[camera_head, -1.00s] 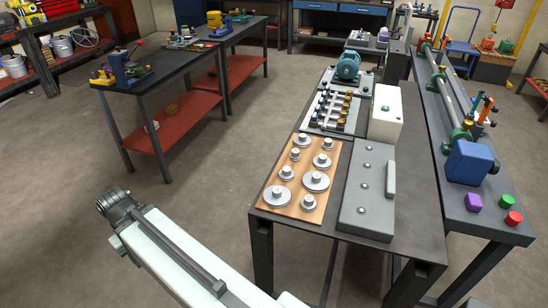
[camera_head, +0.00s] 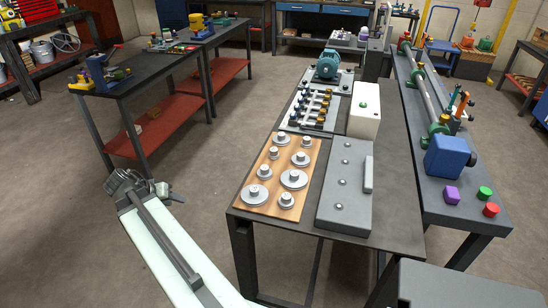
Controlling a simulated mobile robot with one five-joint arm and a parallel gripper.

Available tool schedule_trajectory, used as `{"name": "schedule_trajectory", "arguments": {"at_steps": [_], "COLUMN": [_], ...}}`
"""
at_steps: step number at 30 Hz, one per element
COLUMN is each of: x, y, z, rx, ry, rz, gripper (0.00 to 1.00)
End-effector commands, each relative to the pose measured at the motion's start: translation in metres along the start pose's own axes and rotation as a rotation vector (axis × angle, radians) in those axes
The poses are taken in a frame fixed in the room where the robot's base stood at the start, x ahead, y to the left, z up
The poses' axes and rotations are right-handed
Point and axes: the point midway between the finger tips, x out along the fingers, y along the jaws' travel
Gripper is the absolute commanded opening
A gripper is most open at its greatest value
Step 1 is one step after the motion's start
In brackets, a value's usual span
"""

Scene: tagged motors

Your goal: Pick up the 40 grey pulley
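Several grey pulleys stand on a wooden board (camera_head: 270,212) at the near left of the dark workbench (camera_head: 400,225). They are round discs with raised hubs in different sizes, such as a wide one (camera_head: 255,195) at the front left, another wide one (camera_head: 294,179) and a small one (camera_head: 286,201) at the front right. No size marking is readable, so I cannot tell which is the 40. My gripper (camera_head: 124,182) is at the lower left, over the floor, left of the bench and apart from the pulleys. Its fingers are too small and unclear to tell open from shut.
Right of the board lies a grey plate (camera_head: 348,205) with a handle. Behind are a valve rack (camera_head: 318,108), a white box (camera_head: 365,112) and a teal motor (camera_head: 328,65). A second bench (camera_head: 462,215) is at right. Open floor (camera_head: 200,165) lies left of the bench.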

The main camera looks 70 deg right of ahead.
Motion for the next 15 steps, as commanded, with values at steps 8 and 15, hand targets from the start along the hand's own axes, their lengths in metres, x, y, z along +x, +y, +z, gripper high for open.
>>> {"name": "schedule_trajectory", "arguments": {"at_steps": [8,15], "x": [0.088,0.095], "y": [0.266,0.330], "z": [-0.125,-0.137], "rx": [0.702,0.810], "ry": [0.370,0.463], "rz": [0.397,0.477], "gripper": [0.39,0.39]}}
